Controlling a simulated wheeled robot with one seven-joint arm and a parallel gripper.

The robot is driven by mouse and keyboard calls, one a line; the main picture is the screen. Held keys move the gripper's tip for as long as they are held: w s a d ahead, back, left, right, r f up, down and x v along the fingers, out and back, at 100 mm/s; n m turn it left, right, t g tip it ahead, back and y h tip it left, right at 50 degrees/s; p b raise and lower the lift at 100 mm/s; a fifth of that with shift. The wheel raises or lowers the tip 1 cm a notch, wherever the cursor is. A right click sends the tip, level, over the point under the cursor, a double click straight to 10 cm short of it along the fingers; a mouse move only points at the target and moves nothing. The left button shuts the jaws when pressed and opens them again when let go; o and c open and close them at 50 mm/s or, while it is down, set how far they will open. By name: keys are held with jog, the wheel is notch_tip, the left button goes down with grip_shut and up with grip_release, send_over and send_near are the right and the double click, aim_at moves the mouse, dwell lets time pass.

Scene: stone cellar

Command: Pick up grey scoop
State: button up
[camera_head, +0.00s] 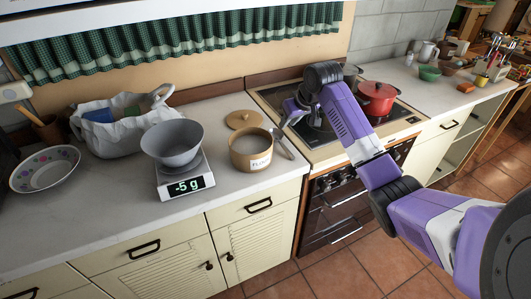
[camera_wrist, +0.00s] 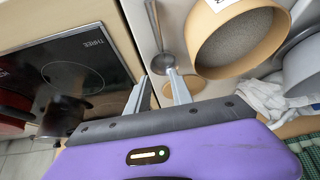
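The grey scoop (camera_head: 282,144) lies on the worktop between the flour canister (camera_head: 251,149) and the stove. In the wrist view the scoop (camera_wrist: 163,61) has its round bowl towards my fingers and its thin handle running to the top edge. My gripper (camera_wrist: 158,86) is open, with two pale fingers apart and nothing between them. The fingertips appear close to the scoop's bowl, but I cannot tell whether they touch it. In the head view my gripper (camera_head: 291,113) is partly hidden by my arm, near the stove's left edge.
The canister, open and filled, stands close beside the scoop; its wooden lid (camera_head: 244,119) lies behind it. A scale (camera_head: 185,185) reading -5 g bears a grey bowl (camera_head: 172,141). A red pot (camera_head: 376,97) sits on the stove (camera_head: 400,125). The front worktop strip is clear.

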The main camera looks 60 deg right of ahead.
aim_at(286, 147)
jog(key=shift+s+a+f+g+y, duration=0.55)
jog(key=shift+s+a+f, duration=0.4)
jog(key=shift+s+a, duration=0.2)
jog(key=shift+s+f+g, duration=0.1)
jog(key=shift+f+g, duration=0.15)
jog(key=shift+f, duration=0.05)
jog(key=shift+s+p+x, duration=0.15)
jog(key=shift+p+x, duration=0.3)
jog(key=shift+x, duration=1.45)
jog(key=shift+s+p+x, duration=0.15)
jog(key=shift+p+x, duration=0.25)
jog(key=shift+x, duration=1.45)
grip_shut()
